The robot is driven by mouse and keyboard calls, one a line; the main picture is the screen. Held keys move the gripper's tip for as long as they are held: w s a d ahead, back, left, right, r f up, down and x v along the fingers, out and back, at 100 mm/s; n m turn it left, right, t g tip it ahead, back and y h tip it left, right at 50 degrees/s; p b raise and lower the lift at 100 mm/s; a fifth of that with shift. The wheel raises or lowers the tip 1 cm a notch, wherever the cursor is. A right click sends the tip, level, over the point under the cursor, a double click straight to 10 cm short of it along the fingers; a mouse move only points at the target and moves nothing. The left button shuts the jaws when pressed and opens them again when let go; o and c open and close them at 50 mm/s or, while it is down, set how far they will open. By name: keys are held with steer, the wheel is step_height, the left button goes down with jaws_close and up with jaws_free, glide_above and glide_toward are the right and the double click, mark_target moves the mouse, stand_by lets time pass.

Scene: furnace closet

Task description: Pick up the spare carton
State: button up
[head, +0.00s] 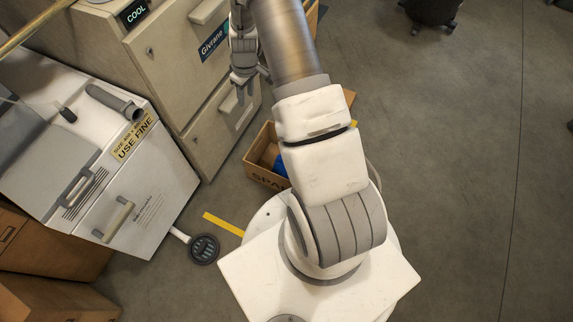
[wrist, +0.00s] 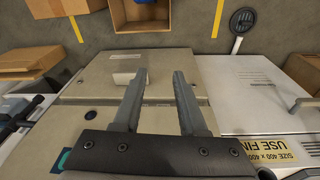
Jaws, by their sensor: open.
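The spare carton (head: 264,179) is an open brown cardboard box on the floor, with "SPA" readable on its near side and something blue inside. In the head view my arm hides its right part. In the wrist view the carton (wrist: 143,25) is at the top edge, partly cut off, beyond the fingertips. My gripper (head: 244,90) is open and empty. It is in front of the beige cabinet, up and left of the carton in the head view and apart from it. In the wrist view my gripper (wrist: 158,75) spreads its two fingers over the cabinet face.
The beige cabinet (head: 165,55) with handles stands beside the carton. A white unit (head: 150,195) labelled "USE FINE" is at left, with brown boxes (head: 50,240) below it.

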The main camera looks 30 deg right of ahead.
step_height(320, 180, down, 15)
steer(key=s+d+g+b, duration=0.1)
steer(key=s+d+b, duration=0.1)
steer(key=s+b, duration=0.1)
steer(key=n+b, duration=0.1)
steer(key=b, duration=0.6)
glide_above(276, 177)
steer(key=shift+g, duration=0.4)
steer(key=f, duration=2.6)
steer(key=shift+w+d, duration=0.1)
steer(key=shift+w, duration=0.15)
steer(key=shift+n, duration=0.3)
steer(key=shift+s+f+b, duration=0.1)
steer(key=shift+f+b, duration=1.35)
steer(key=shift+f, duration=1.55)
jaws_close()
steer(key=shift+r, duration=0.1)
